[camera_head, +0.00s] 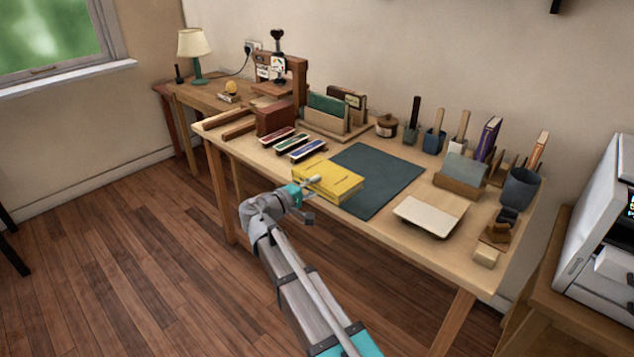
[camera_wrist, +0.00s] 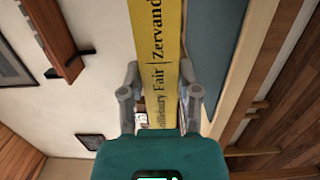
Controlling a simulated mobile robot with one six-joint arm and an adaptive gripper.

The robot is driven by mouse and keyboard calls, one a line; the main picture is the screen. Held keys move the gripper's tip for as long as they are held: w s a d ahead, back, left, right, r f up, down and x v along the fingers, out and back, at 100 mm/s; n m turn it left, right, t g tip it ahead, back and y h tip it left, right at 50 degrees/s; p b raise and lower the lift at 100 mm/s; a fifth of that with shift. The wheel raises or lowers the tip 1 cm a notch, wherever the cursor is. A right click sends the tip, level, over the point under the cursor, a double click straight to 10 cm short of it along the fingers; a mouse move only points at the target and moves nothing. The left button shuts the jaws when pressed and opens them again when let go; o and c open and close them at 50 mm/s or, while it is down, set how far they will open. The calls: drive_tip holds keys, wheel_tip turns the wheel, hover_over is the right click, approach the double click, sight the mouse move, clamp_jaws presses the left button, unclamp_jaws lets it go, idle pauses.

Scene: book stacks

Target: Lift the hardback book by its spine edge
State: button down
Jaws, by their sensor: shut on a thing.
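The yellow hardback book (camera_head: 335,179) is at the table's front edge, by the left side of the dark mat (camera_head: 378,172). I cannot tell whether it rests on the table or is slightly raised. My gripper (camera_head: 308,184) reaches it from the front left. In the wrist view the book's yellow spine (camera_wrist: 156,40), with dark lettering, runs between the two grey fingers of my gripper (camera_wrist: 160,85). The fingers are shut on the spine, one on each side. The fingertips' contact is only partly visible.
Several small coloured items (camera_head: 300,148) lie just left of the book. A wooden file holder (camera_head: 330,128) stands behind. A pale tray (camera_head: 430,215) and a dark cup (camera_head: 520,188) are at the right.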

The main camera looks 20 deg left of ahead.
drive_tip(key=s+a+r+p, duration=0.1)
drive_tip(key=s+r+p, duration=0.4)
drive_tip(key=s, duration=0.5)
drive_tip(key=shift+s+r, duration=0.3)
drive_tip(key=shift+r, duration=0.15)
